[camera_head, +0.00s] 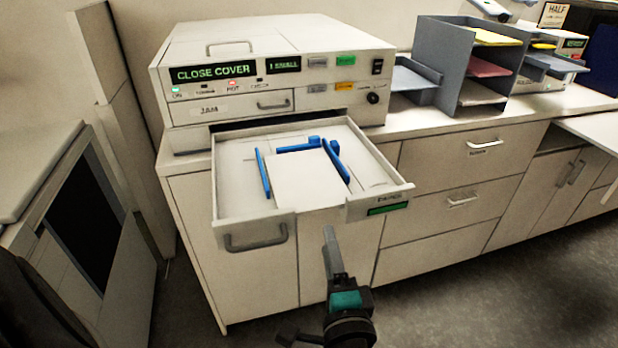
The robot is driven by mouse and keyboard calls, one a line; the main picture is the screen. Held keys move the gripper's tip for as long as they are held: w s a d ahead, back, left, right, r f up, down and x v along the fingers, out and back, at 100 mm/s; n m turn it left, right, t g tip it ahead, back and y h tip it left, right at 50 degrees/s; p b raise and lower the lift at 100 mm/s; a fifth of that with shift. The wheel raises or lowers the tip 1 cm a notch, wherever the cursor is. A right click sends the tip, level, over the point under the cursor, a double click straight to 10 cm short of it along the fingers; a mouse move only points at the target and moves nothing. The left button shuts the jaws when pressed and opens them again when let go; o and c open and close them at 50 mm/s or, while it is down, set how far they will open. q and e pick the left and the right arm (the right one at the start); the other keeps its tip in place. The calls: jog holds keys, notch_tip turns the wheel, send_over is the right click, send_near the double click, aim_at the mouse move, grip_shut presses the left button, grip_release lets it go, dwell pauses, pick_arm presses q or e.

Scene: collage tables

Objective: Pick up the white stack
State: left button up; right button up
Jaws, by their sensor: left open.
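The white stack (305,182) lies in the pulled-out drawer (237,205) of the machine, near the drawer's front. Blue guides (263,173) stand to its left, behind it and to its right. My left gripper (331,240) comes up from the bottom middle, in front of the drawer and below the stack in the picture. It is open and apart from the stack, with nothing seen in it. Only one grey finger shows clearly. My right gripper is not in view.
The machine (270,60) sits on a white counter and reads "CLOSE COVER". The drawer's front wall has a handle (256,236) at left and a gap in the middle. A grey paper sorter (460,65) stands at right. A dark-fronted cabinet (80,215) is at left.

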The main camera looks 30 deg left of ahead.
aim_at(319, 211)
pick_arm(q)
jog(key=shift+f+x, duration=0.15)
jog(key=shift+x, duration=1.95)
jog(key=shift+f+x, duration=0.15)
jog(key=shift+x, duration=2)
jog(key=shift+f+x, duration=0.15)
jog(key=shift+x, duration=1.95)
jog(key=shift+a, duration=0.1)
grip_shut()
